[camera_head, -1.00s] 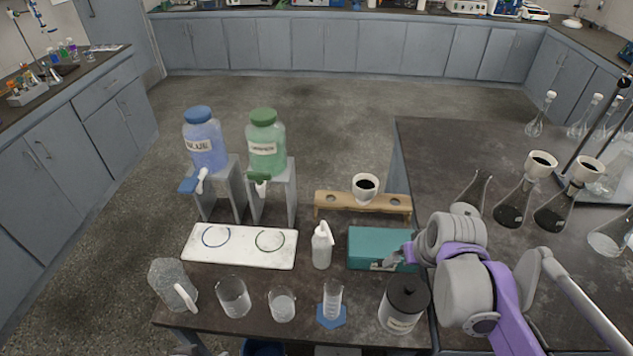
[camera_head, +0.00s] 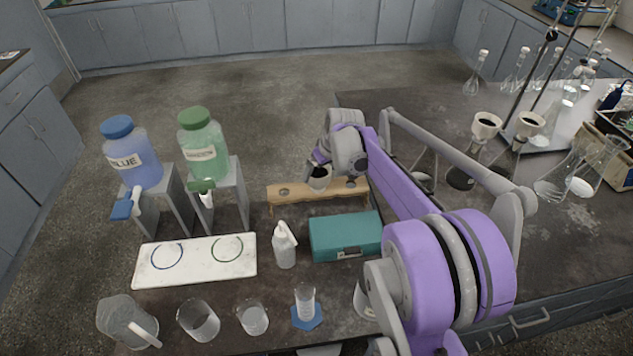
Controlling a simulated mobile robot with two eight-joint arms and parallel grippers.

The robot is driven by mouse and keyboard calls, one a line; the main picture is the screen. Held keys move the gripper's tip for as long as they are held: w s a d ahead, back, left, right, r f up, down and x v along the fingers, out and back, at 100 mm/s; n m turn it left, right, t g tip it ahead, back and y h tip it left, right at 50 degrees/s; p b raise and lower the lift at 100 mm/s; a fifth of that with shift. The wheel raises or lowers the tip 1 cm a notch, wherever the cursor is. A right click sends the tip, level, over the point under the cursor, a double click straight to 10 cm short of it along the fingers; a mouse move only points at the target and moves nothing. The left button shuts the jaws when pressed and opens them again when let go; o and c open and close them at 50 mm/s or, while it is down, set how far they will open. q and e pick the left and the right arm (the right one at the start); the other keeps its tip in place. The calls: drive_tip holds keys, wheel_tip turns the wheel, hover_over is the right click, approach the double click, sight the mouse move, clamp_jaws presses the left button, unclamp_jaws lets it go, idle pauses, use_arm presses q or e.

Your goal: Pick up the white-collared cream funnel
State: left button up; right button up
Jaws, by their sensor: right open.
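A cream funnel with a pale collar (camera_head: 319,183) sits in the wooden rack (camera_head: 290,192) behind the teal box. Its upper part is partly hidden by my right gripper. My right gripper (camera_head: 316,169) is open and points down at the funnel's top. I cannot tell whether its fingers touch the funnel. Two similar pale funnels with dark insides, one on the left (camera_head: 486,124) and one on the right (camera_head: 530,123), sit on flasks on the right bench. My left gripper is not in view.
The teal box (camera_head: 344,237) and white squeeze bottle (camera_head: 284,246) stand in front of the rack. Blue (camera_head: 133,158) and green (camera_head: 203,150) jugs stand on grey stands at left. Glassware lines the front edge. My right arm crosses above the table.

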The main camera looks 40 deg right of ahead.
sight(316, 176)
drive_tip(key=x, duration=0.5)
drive_tip(key=shift+w, duration=0.4)
drive_tip(key=shift+r, duration=0.1)
drive_tip(key=shift+c, duration=0.2)
drive_tip(key=c, duration=1.1)
